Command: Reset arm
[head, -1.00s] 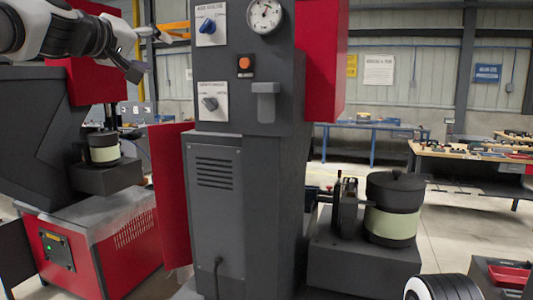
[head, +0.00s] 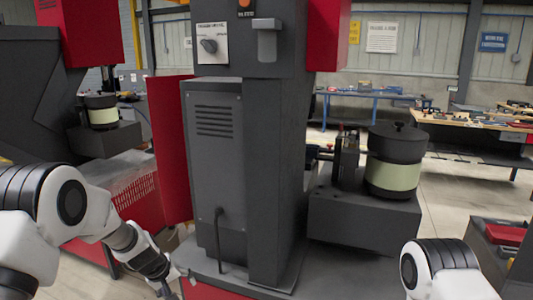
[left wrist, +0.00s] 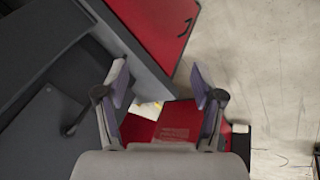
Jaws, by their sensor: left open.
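My left gripper (head: 165,288) hangs low at the bottom left of the head view, its fingers pointing down, just left of the base of the grey machine column (head: 215,165). In the left wrist view my left gripper (left wrist: 158,80) has its two fingers spread apart, with nothing between them. Red panels and a grey housing lie beyond the fingers there. My right arm shows only as a white and black link at the bottom right of the head view; its gripper is out of the picture.
A dark bowl feeder with a pale green band (head: 392,176) stands on a grey block right of the column. A red panel (head: 172,150) stands beside the column's left side. A workbench (head: 480,135) is at the right back. Bare floor (left wrist: 265,60) shows right of the gripper.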

